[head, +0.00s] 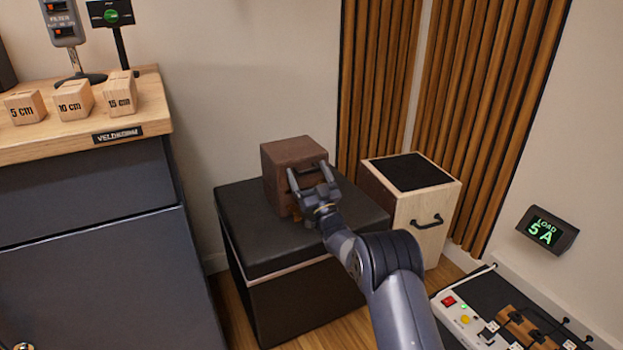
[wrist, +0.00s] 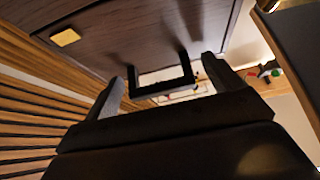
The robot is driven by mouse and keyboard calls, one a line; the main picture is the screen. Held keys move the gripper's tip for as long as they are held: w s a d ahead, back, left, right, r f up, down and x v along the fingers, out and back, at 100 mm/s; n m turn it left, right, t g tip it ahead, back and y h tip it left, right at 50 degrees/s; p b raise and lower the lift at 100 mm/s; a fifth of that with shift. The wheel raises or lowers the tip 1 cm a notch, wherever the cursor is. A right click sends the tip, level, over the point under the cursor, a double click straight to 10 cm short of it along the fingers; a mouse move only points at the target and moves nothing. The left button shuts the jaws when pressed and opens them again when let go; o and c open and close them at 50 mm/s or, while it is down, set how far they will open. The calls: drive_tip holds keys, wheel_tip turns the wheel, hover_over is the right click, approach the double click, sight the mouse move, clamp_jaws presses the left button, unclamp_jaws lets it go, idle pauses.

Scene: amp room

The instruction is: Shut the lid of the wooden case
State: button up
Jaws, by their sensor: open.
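The dark brown wooden case (head: 285,150) sits on a black padded box in the middle of the head view. My gripper (head: 307,171) is in front of the case, its two open fingers pointing at its near face. In the wrist view a dark wooden panel (wrist: 120,35) fills the top, with a black bar handle (wrist: 165,87) on it. My gripper (wrist: 170,65) has its fingers on either side of this handle, holding nothing that I can see. My gripper and arm hide the lower front of the case. I cannot tell how far the lid stands open.
The black padded box (head: 240,215) bears the case. A pale box with a black top (head: 440,205) stands close on the right, before wooden slats (head: 380,80). A dark cabinet (head: 90,195) is on the left. A power strip (head: 460,315) lies at lower right.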

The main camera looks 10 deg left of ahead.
drive_tip(key=shift+s+d+f+p, duration=0.3)
drive_tip(key=shift+s+p, duration=0.1)
drive_tip(key=shift+p, duration=0.2)
drive_tip(key=s+d+p, duration=0.3)
drive_tip(key=s+d, duration=0.4)
drive_tip(key=s, duration=0.2)
drive_tip(key=shift+s+p, duration=0.3)
drive_tip(key=shift+p, duration=0.05)
drive_tip(key=w+a+b, duration=0.1)
drive_tip(key=w+a, duration=0.1)
drive_tip(key=w, duration=0.1)
drive_tip(key=w+a+b, duration=0.2)
drive_tip(key=w, duration=0.1)
drive_tip(key=w+a+b, duration=0.1)
drive_tip(key=w+a, duration=0.2)
drive_tip(key=shift+w+f, duration=0.15)
drive_tip(key=shift+w, duration=0.1)
drive_tip(key=shift+w+a+r+b, duration=0.3)
drive_tip(key=shift+w+r+b, duration=0.15)
drive_tip(key=shift+r+b, duration=0.1)
drive_tip(key=shift+s+d, duration=0.1)
